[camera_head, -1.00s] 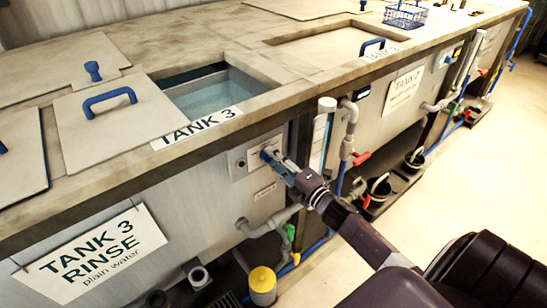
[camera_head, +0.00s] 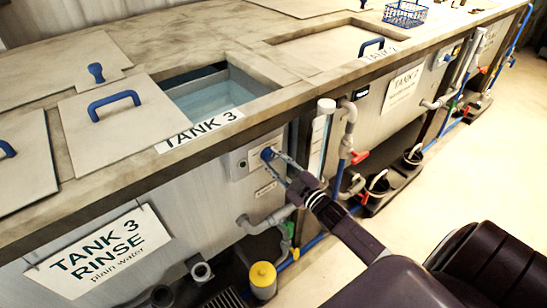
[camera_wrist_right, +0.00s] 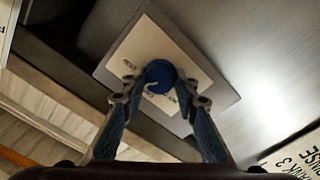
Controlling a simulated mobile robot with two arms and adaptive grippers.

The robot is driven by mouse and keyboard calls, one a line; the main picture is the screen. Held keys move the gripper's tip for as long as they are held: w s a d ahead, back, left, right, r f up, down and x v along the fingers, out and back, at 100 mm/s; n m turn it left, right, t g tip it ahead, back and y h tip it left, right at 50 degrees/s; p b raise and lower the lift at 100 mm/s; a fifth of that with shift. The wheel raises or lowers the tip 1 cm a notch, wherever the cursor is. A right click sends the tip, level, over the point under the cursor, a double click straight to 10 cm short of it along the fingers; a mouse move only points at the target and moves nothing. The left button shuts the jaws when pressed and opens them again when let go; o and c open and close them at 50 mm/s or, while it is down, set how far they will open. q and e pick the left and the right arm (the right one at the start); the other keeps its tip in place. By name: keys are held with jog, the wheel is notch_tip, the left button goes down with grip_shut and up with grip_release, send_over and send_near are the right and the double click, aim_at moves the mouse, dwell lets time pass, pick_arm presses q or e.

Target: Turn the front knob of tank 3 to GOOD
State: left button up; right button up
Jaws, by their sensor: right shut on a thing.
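The blue front knob (camera_head: 267,153) of tank 3 sits on a light square plate (camera_head: 241,164) on the tank's front wall. My right gripper (camera_head: 273,160) reaches it from the lower right. In the right wrist view, the fingers of my right gripper (camera_wrist_right: 160,84) stand on either side of the round blue knob (camera_wrist_right: 158,75), shut on it. My left gripper is not in view.
The TANK 3 RINSE sign (camera_head: 98,251) hangs on the front wall left of the plate. Grey pipes (camera_head: 347,130) with a red valve handle (camera_head: 360,157) stand right of the knob. A yellow-capped canister (camera_head: 263,279) stands below. Open floor lies at the right.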

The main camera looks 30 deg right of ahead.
jog(key=m+p, duration=0.1)
jog(key=m, duration=0.4)
jog(key=shift+f, duration=0.1)
dwell(0.5)
jog(key=o, duration=1.1)
jog(key=shift+o, duration=0.2)
jog(key=s, duration=1.2)
jog(key=shift+d+f, duration=0.15)
jog(key=shift+d, duration=0.15)
